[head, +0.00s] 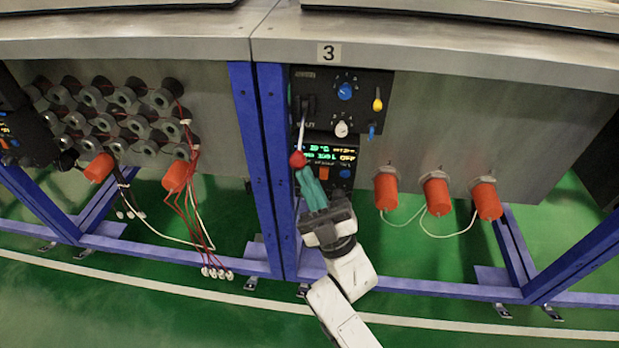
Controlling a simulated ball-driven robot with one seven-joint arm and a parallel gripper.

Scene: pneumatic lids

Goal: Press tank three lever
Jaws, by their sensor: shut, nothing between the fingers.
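The tank labelled 3 (328,53) has a black control panel (320,80) on its front. A lever with a pale rod and a red ball knob (298,159) hangs down from the left of this panel. My gripper (305,175) is shut and empty, its teal fingers pointing up with their tips just below the red knob. I cannot tell whether the tips touch the knob. A lower box with a green display (330,152) sits behind and to the right of the fingers, and they partly cover it.
Blue frame posts (258,150) stand just left of the lever. A blue knob (345,91) and a yellow-tipped switch (377,104) sit on the panel's right. Several orange cylinders (437,195) with white cables project at the right.

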